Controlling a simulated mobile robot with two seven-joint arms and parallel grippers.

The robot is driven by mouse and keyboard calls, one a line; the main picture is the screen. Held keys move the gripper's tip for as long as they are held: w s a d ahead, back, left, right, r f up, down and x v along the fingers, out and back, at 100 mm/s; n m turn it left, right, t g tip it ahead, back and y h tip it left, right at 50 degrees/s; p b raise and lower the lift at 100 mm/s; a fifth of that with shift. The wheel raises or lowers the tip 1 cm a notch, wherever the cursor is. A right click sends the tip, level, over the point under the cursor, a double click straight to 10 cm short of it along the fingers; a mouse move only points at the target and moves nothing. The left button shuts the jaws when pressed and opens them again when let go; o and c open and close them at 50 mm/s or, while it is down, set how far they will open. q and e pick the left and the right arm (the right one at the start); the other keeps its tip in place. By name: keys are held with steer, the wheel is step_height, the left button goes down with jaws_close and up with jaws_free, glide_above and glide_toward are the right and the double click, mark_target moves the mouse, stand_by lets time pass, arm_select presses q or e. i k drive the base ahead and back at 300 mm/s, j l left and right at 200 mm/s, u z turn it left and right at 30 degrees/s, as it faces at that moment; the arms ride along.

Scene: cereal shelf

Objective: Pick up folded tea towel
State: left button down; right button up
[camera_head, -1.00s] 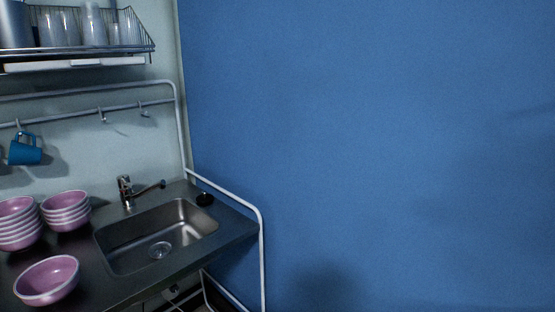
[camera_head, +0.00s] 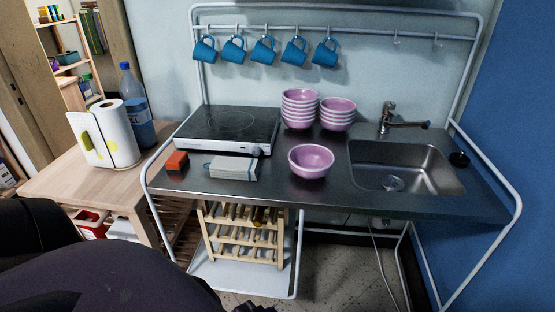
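A dark rounded shape at the lower left looks like part of my own body or arm. Neither of my grippers can be made out in the view.
The hot plate (camera_head: 226,126), orange block (camera_head: 177,163), pink bowl (camera_head: 311,160) and stacked bowls (camera_head: 299,108) surround the towel. The sink (camera_head: 405,168) is right. Blue mugs (camera_head: 264,50) hang above. A wooden table (camera_head: 85,183) holds a paper towel roll (camera_head: 116,132) and bottle (camera_head: 137,105).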

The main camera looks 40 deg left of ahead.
mark_target(243, 169)
steer(key=u, duration=1.1)
